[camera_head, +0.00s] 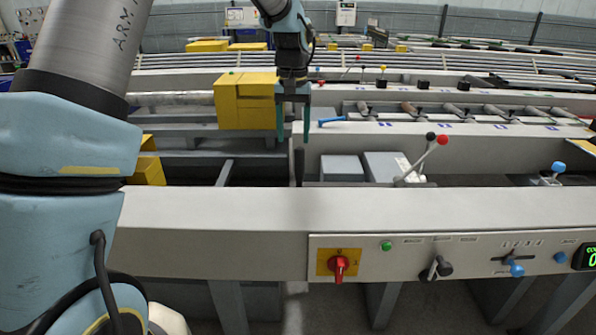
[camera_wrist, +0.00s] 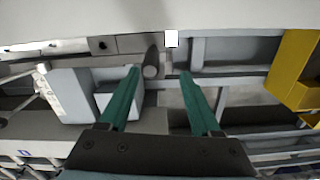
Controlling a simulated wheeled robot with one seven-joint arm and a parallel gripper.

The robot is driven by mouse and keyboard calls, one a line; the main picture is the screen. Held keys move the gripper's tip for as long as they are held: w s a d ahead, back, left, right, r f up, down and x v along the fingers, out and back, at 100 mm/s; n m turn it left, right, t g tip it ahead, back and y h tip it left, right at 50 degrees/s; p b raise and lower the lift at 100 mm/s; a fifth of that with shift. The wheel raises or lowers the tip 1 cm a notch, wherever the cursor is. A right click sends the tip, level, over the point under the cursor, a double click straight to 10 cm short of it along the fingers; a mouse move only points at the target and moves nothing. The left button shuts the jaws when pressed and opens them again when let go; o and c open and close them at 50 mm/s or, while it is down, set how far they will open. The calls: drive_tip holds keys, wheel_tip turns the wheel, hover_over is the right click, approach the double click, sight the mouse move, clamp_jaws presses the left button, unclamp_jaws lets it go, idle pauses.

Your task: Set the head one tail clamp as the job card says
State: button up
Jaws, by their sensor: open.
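My gripper (camera_head: 292,142) hangs fingers down over the machine bed, open and empty; its two green fingers are spread in the wrist view (camera_wrist: 160,72). A dark upright post (camera_head: 299,166) stands just below the fingertips in the head view. Its dark rounded end (camera_wrist: 151,66) shows between the fingertips in the wrist view; I cannot tell if they touch. Which part is the head one tail clamp is not clear. A lever with a blue handle (camera_head: 332,120) lies right of the gripper. No job card text is legible.
A yellow block (camera_head: 245,100) stands close left of the gripper. Grey boxes (camera_head: 342,168) and a red-knobbed lever (camera_head: 443,140) are to the right. The front beam (camera_head: 200,210) carries a panel with a red rotary switch (camera_head: 340,265), a black lever (camera_head: 437,268) and a blue slider (camera_head: 515,268).

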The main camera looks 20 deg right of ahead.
sight(299, 181)
drive_tip(key=shift+d+f, duration=0.15)
drive_tip(key=shift+d, duration=0.5)
drive_tip(key=shift+d+f, duration=0.1)
drive_tip(key=shift+f, duration=0.15)
wheel_tip(299, 181, down, 10)
drive_tip(key=shift+s+f+p, duration=0.1)
drive_tip(key=shift+p, duration=0.65)
clamp_jaws()
idle(0.3)
